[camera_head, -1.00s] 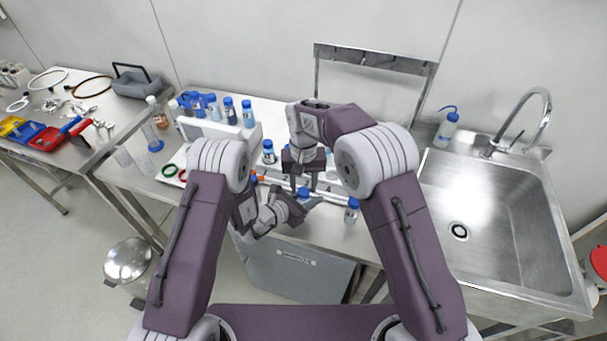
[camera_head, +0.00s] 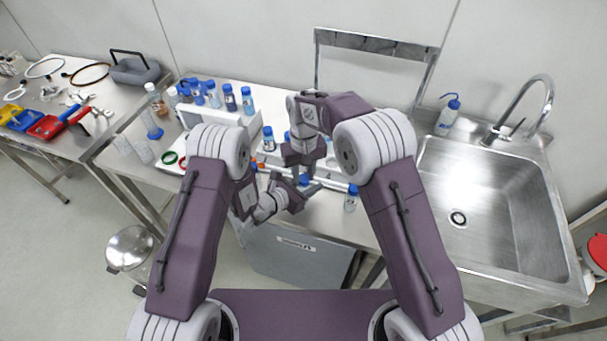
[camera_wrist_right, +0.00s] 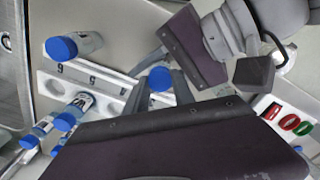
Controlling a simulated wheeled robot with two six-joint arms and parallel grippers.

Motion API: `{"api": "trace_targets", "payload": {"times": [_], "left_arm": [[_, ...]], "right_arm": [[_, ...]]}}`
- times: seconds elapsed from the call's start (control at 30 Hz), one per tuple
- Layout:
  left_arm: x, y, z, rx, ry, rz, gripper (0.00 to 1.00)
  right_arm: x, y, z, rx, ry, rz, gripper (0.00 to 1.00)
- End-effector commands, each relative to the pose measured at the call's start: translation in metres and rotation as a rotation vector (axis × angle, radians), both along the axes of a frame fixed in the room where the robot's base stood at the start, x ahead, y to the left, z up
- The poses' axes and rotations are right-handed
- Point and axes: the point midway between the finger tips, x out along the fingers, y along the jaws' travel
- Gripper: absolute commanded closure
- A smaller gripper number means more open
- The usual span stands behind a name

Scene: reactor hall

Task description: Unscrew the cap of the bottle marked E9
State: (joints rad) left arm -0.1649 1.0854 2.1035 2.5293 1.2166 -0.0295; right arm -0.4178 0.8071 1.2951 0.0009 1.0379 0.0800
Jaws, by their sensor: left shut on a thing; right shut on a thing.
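A bottle with a blue cap (camera_head: 304,179) is at the front of the bench, mostly hidden by my grippers. Its marking cannot be read. My left gripper (camera_head: 306,189) comes in from the left and is shut on the bottle, low beside the cap. My right gripper (camera_head: 304,174) reaches down from above and is shut on the cap. In the right wrist view the blue cap (camera_wrist_right: 160,78) shows between the right fingers, with the left gripper (camera_wrist_right: 165,62) beside it. I cannot tell whether the cap is loose.
Another blue-capped bottle (camera_head: 351,198) stands close to the right. A white rack (camera_head: 213,119) with several bottles is behind left. Coloured rings (camera_head: 169,158) lie at left. The sink (camera_head: 500,225) is at right. The right wrist view shows a numbered white holder (camera_wrist_right: 85,80).

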Motion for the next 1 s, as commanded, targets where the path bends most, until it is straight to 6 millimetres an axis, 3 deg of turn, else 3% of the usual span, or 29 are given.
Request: {"api": "trace_targets", "payload": {"times": [0.5,1.0], "left_arm": [[0.0,0.0,0.0,0.0,0.0,0.0,1.0],[0.0,0.0,0.0,0.0,0.0,0.0,1.0]], "right_arm": [[0.0,0.0,0.001,0.0,0.0,0.0,1.0],[0.0,0.0,0.017,0.0,0.0,0.0,1.0]]}}
